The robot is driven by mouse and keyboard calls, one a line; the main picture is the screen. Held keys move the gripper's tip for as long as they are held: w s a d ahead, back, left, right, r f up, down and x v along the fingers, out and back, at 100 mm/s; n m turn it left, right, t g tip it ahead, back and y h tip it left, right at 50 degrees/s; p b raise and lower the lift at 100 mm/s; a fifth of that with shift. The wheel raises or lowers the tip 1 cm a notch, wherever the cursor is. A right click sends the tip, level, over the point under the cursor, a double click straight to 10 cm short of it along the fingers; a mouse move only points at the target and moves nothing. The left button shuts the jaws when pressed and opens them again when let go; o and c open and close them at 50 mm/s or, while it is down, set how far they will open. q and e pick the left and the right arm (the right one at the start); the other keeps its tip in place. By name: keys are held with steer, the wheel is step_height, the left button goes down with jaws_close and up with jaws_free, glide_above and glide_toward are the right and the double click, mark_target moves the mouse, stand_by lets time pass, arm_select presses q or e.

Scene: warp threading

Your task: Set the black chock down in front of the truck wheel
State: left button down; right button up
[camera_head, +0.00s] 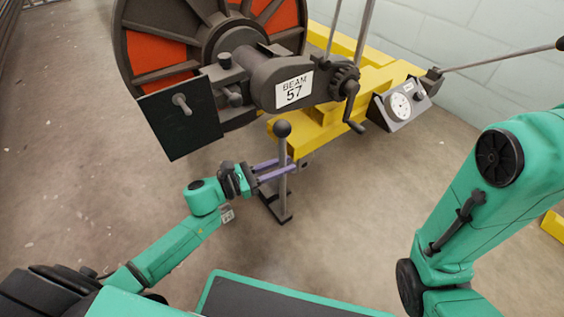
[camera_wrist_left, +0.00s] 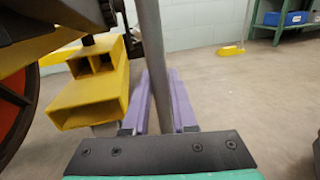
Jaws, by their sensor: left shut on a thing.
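The black chock shows in the head view as a dark angular base (camera_head: 273,208) under an upright grey handle (camera_head: 282,195) with a ball knob. My left gripper (camera_head: 290,167) is shut on the handle with its purple fingers on either side of it, below the knob. In the left wrist view the handle (camera_wrist_left: 155,60) stands between the fingers, and the base is hidden. The base is low over the floor; I cannot tell whether it touches. The yellow truck frame (camera_head: 330,118) is just beyond the chock. I cannot clearly make out its wheel. My right gripper is out of view.
A large red and black beam disc (camera_head: 165,62) and a dark plate (camera_head: 180,118) stand at the upper left. A crank (camera_head: 352,112) and a dial box (camera_head: 402,102) are on the truck. A shelf with blue bins (camera_wrist_left: 285,18) is far off. Floor right of the chock is clear.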

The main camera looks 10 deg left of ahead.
arm_select(q)
steer(key=shift+w+a, duration=0.1)
steer(key=shift+w, duration=0.4)
steer(key=shift+w+a+f+b, duration=0.15)
steer(key=shift+w+f+b, duration=0.1)
steer(key=shift+w+b, duration=0.3)
steer(key=shift+w+a+f+b, duration=0.1)
steer(key=shift+w+f+b, duration=0.2)
steer(key=shift+b, duration=0.4)
steer(key=shift+w+r, duration=0.1)
steer(key=c, duration=0.7)
jaws_free()
steer(key=shift+a, duration=0.1)
